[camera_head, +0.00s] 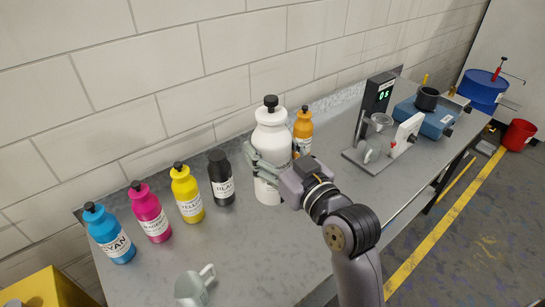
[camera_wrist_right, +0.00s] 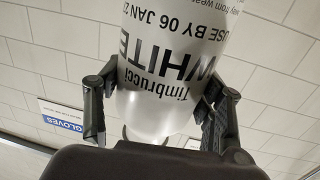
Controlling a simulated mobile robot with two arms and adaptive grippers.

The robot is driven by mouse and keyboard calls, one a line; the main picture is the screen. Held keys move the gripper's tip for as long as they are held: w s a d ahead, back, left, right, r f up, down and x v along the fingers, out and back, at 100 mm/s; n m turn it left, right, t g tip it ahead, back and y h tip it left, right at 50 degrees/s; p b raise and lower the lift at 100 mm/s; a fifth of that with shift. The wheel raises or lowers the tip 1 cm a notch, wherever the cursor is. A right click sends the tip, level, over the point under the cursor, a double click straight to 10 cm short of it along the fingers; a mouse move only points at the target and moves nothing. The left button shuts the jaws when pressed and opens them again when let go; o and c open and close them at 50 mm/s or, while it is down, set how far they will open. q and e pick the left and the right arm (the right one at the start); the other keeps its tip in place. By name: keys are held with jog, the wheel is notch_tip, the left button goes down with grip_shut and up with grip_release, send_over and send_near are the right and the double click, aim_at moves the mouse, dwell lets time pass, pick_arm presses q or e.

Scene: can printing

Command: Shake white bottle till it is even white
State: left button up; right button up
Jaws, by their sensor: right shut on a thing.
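The white bottle (camera_head: 271,130) with a black cap stands upright near the wall, in the middle of the head view. My right gripper (camera_head: 268,168) is shut on its body from the front right. In the right wrist view the bottle (camera_wrist_right: 165,80) sits between both fingers, with its "WHITE" label upside down and its lower end pale and greyish. I cannot tell whether its base touches the table. My left gripper is not in view.
Black (camera_head: 221,177), yellow (camera_head: 186,190), magenta (camera_head: 150,211) and cyan (camera_head: 108,233) bottles stand to the left. An orange bottle (camera_head: 303,130) is close behind right. A mug (camera_head: 191,290) sits at the front. A display device (camera_head: 377,97) and blue machine (camera_head: 432,120) stand right.

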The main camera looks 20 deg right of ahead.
aim_at(279, 125)
jog(key=shift+t, duration=0.3)
jog(key=r, duration=0.6)
jog(key=shift+s+d+r, duration=0.1)
jog(key=shift+s+r, duration=0.1)
jog(key=shift+r, duration=0.3)
jog(key=f, duration=0.6)
jog(key=shift+w+f, duration=0.15)
jog(key=shift+w, duration=0.05)
jog(key=shift+s+r, duration=0.2)
jog(key=shift+r, duration=0.05)
jog(key=shift+w, duration=0.15)
jog(key=shift+f, duration=0.1)
